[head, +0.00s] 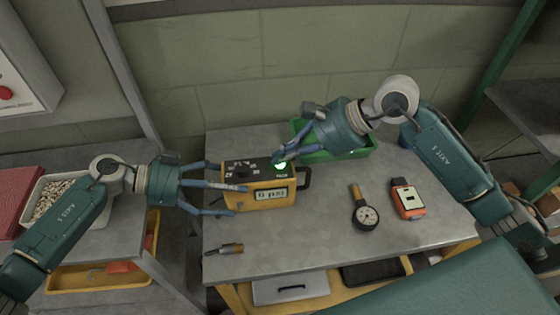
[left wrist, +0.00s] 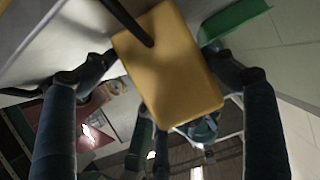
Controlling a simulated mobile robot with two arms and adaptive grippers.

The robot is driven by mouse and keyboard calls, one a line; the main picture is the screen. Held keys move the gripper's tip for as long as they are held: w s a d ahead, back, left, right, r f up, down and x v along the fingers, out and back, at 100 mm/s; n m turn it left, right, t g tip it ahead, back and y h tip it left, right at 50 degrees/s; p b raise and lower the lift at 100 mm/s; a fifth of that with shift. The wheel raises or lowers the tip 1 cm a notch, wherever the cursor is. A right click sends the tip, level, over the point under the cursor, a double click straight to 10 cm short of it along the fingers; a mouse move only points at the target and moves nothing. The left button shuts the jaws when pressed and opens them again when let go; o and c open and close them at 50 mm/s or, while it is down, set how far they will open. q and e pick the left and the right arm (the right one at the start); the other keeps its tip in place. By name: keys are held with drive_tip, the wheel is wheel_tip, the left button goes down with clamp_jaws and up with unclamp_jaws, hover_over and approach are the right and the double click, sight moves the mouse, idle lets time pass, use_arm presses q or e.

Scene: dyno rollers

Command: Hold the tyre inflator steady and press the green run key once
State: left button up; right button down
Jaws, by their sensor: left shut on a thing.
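The tyre inflator (head: 262,198) is a yellow box with a black top panel, a side handle and a display reading "0 psi". It stands on the grey bench. My left gripper (head: 222,189) is shut on the inflator's body from the left, and its yellow body (left wrist: 165,75) shows between the fingers in the left wrist view. The green run key (head: 281,167) glows on the top panel's right part. My right gripper (head: 279,158) looks shut, its fingertips right at the key's far edge. I cannot tell whether they touch it.
A green tray (head: 360,153) stands behind, under my right arm. A round gauge (head: 366,215) and an orange meter (head: 408,200) lie to the right. A small brass-tipped tool (head: 230,249) lies at the front left. The bench's front middle is clear.

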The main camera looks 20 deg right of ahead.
sight(283, 165)
idle(0.4)
drive_tip(key=shift+r, duration=0.7)
drive_tip(key=shift+r, duration=0.1)
drive_tip(key=shift+r, duration=2.45)
use_arm(q)
drive_tip(key=o, duration=1.9)
drive_tip(key=shift+c, duration=0.2)
